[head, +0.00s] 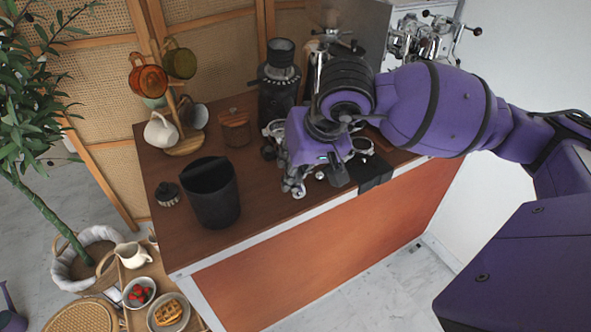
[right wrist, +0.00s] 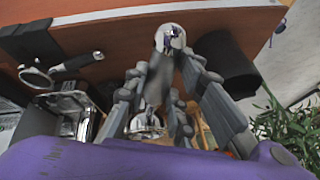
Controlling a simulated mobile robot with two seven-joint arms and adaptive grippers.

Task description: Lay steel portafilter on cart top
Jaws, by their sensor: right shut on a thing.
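My right gripper (head: 303,183) is low over the front middle of the cart top (head: 265,205). In the right wrist view my right gripper (right wrist: 168,72) is shut on the steel portafilter, whose shiny rounded head (right wrist: 170,38) shows beyond the fingertips with a dark handle between the fingers. In the head view the gripper and arm largely hide the portafilter. I cannot tell whether it touches the cart top. My left gripper is not in view.
A black knock bin (head: 212,195) and a small dark-lidded item (head: 168,193) stand left of my gripper. A grinder (head: 279,80), wooden canister (head: 235,128) and mug tree (head: 183,125) stand behind. A black mat (head: 372,172) overhangs the front edge. Another black-handled ring tool (right wrist: 36,78) lies nearby.

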